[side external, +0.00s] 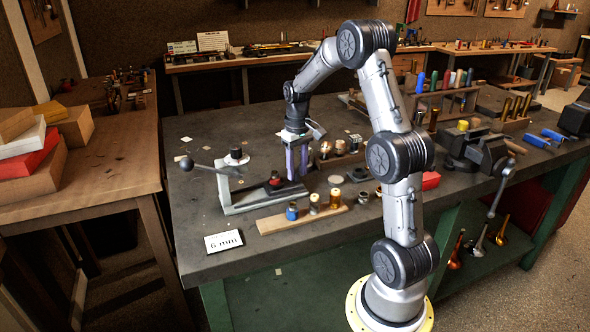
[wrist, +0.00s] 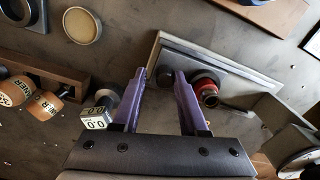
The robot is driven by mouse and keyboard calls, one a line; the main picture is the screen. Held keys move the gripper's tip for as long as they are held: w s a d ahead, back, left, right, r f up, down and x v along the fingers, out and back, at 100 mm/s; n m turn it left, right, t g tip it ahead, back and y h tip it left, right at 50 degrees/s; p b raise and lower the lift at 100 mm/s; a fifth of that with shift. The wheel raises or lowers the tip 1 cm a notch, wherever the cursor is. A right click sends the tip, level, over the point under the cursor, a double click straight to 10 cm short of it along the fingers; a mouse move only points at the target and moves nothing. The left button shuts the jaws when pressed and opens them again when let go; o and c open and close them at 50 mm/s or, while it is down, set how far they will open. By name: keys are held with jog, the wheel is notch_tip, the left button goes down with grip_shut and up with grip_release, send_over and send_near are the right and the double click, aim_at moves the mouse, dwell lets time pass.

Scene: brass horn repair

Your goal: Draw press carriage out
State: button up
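The press (side external: 233,203) stands on the left part of the grey bench, with a lever ending in a dark ball (side external: 187,163). Its dark carriage (side external: 280,195) lies along the base and carries a piece with a red ring (side external: 275,180). In the wrist view my gripper (wrist: 160,75) is open; contact with the knob cannot be told.
A wooden strip (side external: 285,222) with small jars lies in front of the press. A "6 mm" card (side external: 224,241) lies near the front edge. A tan disc (side external: 335,180) and small parts lie right of my gripper. In the wrist view, labelled rolls (wrist: 45,103) sit left.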

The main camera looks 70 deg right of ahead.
jog(key=shift+w, duration=0.1)
dwell(0.3)
jog(key=shift+r, duration=0.4)
notch_tip(320, 180, up, 13)
dwell(0.4)
